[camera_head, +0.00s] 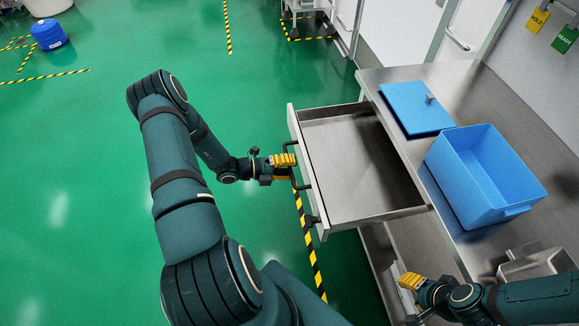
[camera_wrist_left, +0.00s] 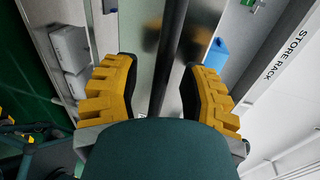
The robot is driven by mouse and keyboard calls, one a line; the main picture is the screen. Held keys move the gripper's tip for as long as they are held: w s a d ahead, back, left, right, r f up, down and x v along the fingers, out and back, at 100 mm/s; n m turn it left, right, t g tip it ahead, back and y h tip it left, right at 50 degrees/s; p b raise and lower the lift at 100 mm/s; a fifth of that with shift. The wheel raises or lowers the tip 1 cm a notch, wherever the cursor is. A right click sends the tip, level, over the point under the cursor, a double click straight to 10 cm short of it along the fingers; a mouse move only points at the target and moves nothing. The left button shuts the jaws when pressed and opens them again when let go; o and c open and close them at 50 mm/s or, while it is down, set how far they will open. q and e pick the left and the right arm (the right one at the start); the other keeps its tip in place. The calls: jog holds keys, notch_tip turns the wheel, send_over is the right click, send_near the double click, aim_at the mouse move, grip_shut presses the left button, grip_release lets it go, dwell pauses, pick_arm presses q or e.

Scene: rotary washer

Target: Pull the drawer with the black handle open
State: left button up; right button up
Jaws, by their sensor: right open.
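The drawer (camera_head: 345,150) of the steel workbench is pulled well out and looks empty. Its black handle (camera_head: 304,178) runs along the front panel. My left gripper (camera_head: 284,166) is at the handle, its yellow fingers pointing toward the drawer front. In the left wrist view, the two fingers (camera_wrist_left: 159,88) are apart, with a dark bar, the handle, between them. A gap shows between the bar and the left-hand finger. My right gripper (camera_head: 410,282) is open at the lower right, beside the bench front, away from the drawer handle; it is partly hidden.
A metal container (camera_head: 540,264) stands near the right arm. The green floor left of the drawer is clear, with a blue drum (camera_head: 49,34) far off.

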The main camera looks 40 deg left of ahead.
pick_arm(q)
jog(key=v, duration=1.2)
jog(key=shift+s+a, duration=0.1)
dwell(0.4)
